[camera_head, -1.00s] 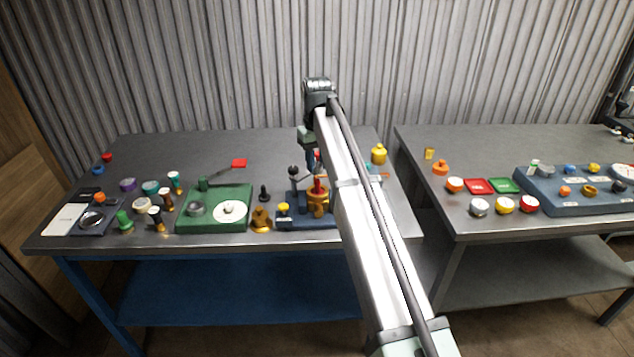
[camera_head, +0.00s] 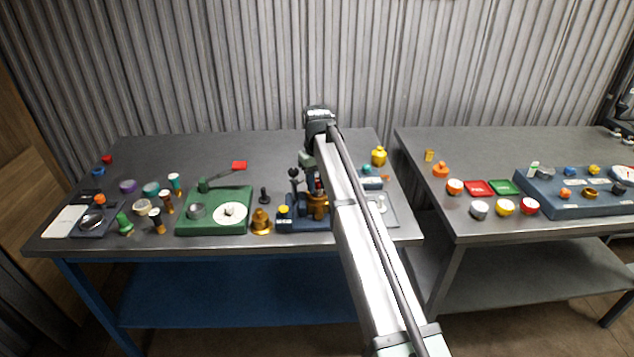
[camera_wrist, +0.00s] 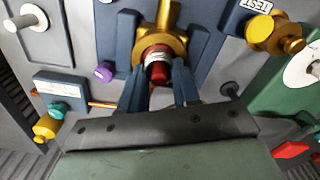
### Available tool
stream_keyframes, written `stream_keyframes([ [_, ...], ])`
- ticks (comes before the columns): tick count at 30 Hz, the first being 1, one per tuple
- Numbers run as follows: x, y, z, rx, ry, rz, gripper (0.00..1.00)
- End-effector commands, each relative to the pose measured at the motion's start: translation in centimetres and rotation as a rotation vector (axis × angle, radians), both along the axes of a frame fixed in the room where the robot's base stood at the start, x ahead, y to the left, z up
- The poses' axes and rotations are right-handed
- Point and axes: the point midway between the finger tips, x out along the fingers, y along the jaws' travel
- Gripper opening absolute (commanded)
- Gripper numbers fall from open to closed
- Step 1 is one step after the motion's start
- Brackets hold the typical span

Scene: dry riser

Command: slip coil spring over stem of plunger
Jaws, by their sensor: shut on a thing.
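The plunger (camera_wrist: 158,73) shows as a red, round-ended piece between the fingers in the wrist view, in line with a brass valve body (camera_wrist: 174,42). The coil spring (camera_wrist: 155,54) shows as pale silvery bands against the red piece. It looks to be around the red stem, but how far down it sits I cannot tell. My gripper (camera_wrist: 158,82) is shut on the spring, a dark finger on each side. In the head view my gripper is over the brass body (camera_head: 317,208), and my arm hides much of it.
The brass body stands on a blue fixture (camera_head: 290,224) with a yellow knob (camera_head: 283,210). A black knob (camera_head: 264,195) and a loose brass fitting (camera_head: 261,222) stand close on the left. A green fixture (camera_head: 240,195) lies further left.

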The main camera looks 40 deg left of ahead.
Motion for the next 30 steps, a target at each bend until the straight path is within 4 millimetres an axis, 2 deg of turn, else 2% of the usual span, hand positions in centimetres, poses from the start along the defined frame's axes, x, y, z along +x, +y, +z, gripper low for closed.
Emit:
stream_keyframes([
  [1, 0.0, 0.0, 0.0, 0.000, 0.000, 0.000, 0.34],
  [8, 0.0, 0.0, 0.0, 0.000, 0.000, 0.000, 0.56],
  [17, 0.0, 0.0, 0.2, 0.000, 0.000, 0.000, 0.57],
  [23, 0.1, 0.1, 2.3, 0.001, 0.000, 0.000, 0.57],
  [30, 0.1, 0.1, 6.9, 0.001, -0.002, 0.000, 0.57],
])
